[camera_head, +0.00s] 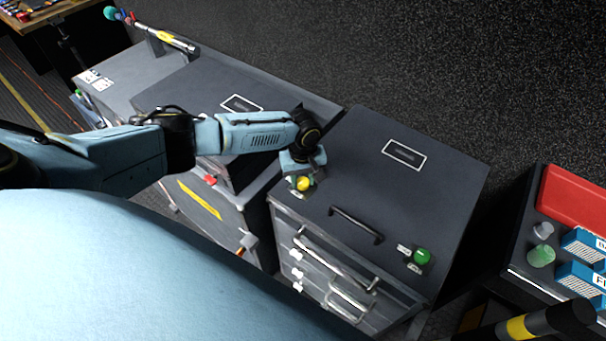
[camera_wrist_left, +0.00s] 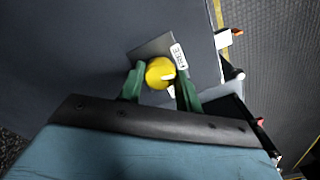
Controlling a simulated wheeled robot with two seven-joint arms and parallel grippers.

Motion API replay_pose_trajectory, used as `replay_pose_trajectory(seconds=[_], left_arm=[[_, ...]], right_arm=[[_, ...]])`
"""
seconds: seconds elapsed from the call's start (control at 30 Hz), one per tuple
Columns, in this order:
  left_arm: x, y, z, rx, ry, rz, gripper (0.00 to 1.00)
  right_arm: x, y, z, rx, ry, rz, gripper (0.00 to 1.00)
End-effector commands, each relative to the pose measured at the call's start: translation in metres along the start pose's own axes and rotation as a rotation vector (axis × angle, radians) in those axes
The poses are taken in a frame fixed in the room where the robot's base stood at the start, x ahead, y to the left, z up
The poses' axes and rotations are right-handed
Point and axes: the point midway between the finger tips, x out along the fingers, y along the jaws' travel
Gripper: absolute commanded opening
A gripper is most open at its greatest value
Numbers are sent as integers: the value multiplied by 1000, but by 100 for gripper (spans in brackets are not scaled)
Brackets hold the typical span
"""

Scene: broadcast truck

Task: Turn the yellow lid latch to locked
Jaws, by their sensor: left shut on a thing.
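The yellow lid latch (camera_head: 303,184) is a round knob at the near left corner of the dark case lid (camera_head: 425,200). It also shows in the left wrist view (camera_wrist_left: 160,72), on a small grey plate beside a white label that seems to read "FREE". A white mark shows on the knob. My left gripper (camera_head: 300,172) is over the latch; its green fingers (camera_wrist_left: 161,86) stand on both sides of the knob and are shut on it. The gripper partly hides the latch plate in the head view. My right gripper is not in view.
A green knob latch (camera_head: 422,257) sits on the lid's near right corner, with a black handle (camera_head: 356,225) between. Drawers with bar handles fill the case front. Another grey case (camera_head: 240,103) stands at left. A table with a red box (camera_head: 577,197) is at right.

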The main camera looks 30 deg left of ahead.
Motion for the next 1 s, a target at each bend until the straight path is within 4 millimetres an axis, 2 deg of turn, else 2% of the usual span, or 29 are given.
replay_pose_trajectory(seconds=[0.03, 0.1, 0.3, 1.0], left_arm=[[-3, -1, 2, 26, -6, -3, 11], [-3, -1, 3, 76, -7, -2, 11], [-2, -1, 1, 251, -4, -2, 11], [0, 0, 0, 919, 0, -1, 11]], right_arm=[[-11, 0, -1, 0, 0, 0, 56], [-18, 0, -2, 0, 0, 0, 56], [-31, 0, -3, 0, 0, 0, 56], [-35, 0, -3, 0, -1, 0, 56]])
